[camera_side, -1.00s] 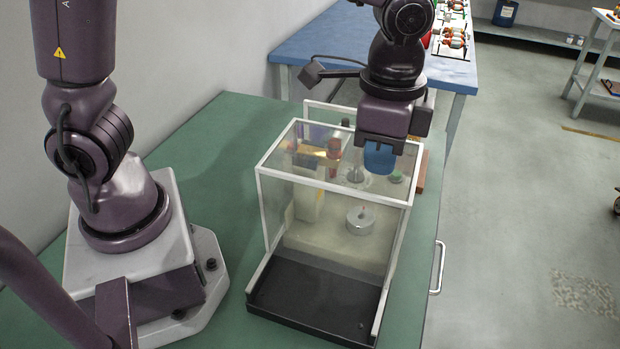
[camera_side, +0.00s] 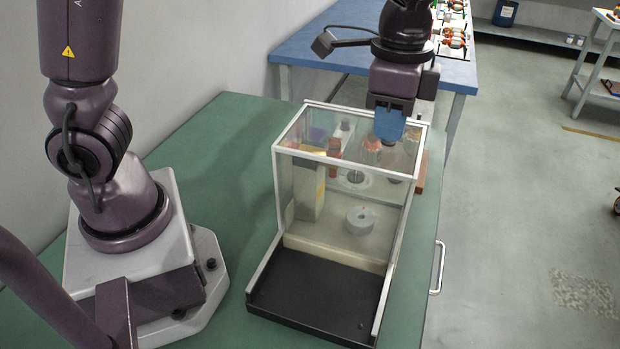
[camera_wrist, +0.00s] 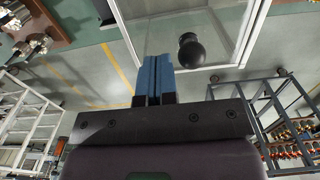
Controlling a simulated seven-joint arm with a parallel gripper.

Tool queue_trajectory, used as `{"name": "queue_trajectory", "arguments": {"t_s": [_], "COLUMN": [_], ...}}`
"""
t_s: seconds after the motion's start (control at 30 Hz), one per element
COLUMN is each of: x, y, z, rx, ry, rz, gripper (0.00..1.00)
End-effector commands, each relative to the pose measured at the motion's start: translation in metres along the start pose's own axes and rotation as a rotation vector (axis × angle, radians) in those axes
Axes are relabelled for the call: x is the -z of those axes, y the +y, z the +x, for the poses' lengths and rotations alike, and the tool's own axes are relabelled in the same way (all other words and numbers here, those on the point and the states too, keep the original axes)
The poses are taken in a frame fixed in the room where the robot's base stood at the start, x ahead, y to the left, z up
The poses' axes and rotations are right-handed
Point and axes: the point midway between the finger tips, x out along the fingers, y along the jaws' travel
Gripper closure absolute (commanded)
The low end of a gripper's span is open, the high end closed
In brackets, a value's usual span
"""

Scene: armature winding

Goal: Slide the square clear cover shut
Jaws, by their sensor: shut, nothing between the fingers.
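The square clear cover (camera_side: 345,152) has white-edged frames and stands over a machine with a round grey metal part (camera_side: 360,219) inside. Its back top edge meets the white frame at the rear, with no gap that I can make out from here. My gripper (camera_side: 389,124), with blue fingers, is at the cover's right rear top. The fingers also show pressed together and empty in the wrist view (camera_wrist: 157,78). A round black knob (camera_wrist: 190,50) is beside them there, with the cover's pale frame around it. I cannot tell whether the fingers touch the cover.
A black tray base (camera_side: 318,294) with pale side rails lies bare in front of the cover. A blue table (camera_side: 330,45) with parts stands behind.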

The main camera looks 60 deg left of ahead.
Motion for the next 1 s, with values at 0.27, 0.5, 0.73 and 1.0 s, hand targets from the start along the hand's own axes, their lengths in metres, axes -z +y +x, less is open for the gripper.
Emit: {"name": "queue_trajectory", "arguments": {"t_s": [0.27, 0.5, 0.73, 1.0], "x": [0.000, 0.000, 0.000, 0.000], "y": [0.002, 0.008, 0.013, 0.014], "z": [-0.014, -0.034, -0.052, -0.054], "rx": [0.000, 0.001, 0.000, 0.000], "ry": [0.001, 0.002, 0.000, 0.000], "rz": [-0.001, 0.001, 0.000, 0.000], "gripper": [1.00, 1.00, 1.00, 1.00]}}
